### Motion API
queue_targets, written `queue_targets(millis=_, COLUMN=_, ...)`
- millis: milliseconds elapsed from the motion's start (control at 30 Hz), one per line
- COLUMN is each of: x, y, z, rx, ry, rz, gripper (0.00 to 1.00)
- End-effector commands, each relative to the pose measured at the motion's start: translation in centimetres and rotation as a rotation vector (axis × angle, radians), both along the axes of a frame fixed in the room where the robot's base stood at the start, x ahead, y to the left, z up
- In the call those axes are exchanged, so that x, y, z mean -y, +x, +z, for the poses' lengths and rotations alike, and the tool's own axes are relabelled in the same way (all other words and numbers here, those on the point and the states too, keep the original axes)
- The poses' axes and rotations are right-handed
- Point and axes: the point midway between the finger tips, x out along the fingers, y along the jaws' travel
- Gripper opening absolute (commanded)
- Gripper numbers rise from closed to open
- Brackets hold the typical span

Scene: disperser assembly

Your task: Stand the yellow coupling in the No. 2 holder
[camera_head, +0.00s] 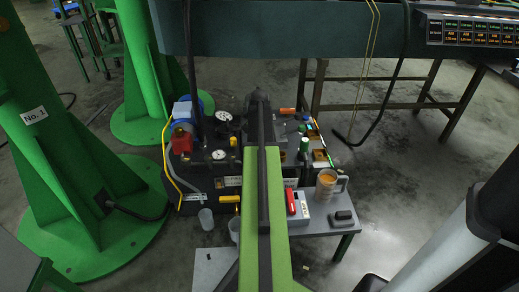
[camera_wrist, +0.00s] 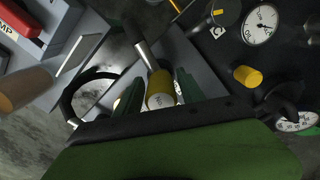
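In the wrist view, a yellow cylindrical piece (camera_wrist: 160,82) with a pale, marked near end and a metal rod running away from it lies between the two green fingers of my gripper (camera_wrist: 158,92). It looks like the yellow coupling. The fingers stand apart, close to its sides; whether they touch it is unclear. A second yellow cylinder (camera_wrist: 247,76) stands on the dark panel to the right. In the head view, my arm hides the gripper. I cannot make out a No. 2 holder in either view.
In the head view, a dark machine with gauges (camera_head: 219,155) stands around my arm. A grey side table (camera_head: 322,222) carries a mug with orange contents (camera_head: 327,187) and a red-handled item (camera_head: 290,201). Green columns, one marked No. 1 (camera_head: 34,115), stand at left.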

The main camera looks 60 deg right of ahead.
Motion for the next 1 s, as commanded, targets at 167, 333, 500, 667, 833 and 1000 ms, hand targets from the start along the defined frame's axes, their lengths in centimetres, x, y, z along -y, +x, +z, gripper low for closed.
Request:
queue_targets(millis=167, x=0.0, y=0.0, z=0.0, rx=0.0, ry=0.0, rz=0.0, gripper=0.59)
queue_targets(millis=333, x=0.0, y=0.0, z=0.0, rx=0.0, ry=0.0, rz=0.0, gripper=0.59)
queue_targets(millis=500, x=0.0, y=0.0, z=0.9, rx=0.0, ry=0.0, rz=0.0, gripper=0.59)
queue_targets(millis=667, x=0.0, y=0.1, z=3.3, rx=0.0, ry=0.0, rz=0.001, gripper=0.59)
queue_targets(millis=833, x=0.0, y=0.0, z=7.2, rx=0.0, ry=0.0, rz=0.001, gripper=0.59)
queue_targets(millis=1000, x=0.0, y=0.0, z=11.1, rx=0.0, ry=0.0, rz=0.001, gripper=0.59)
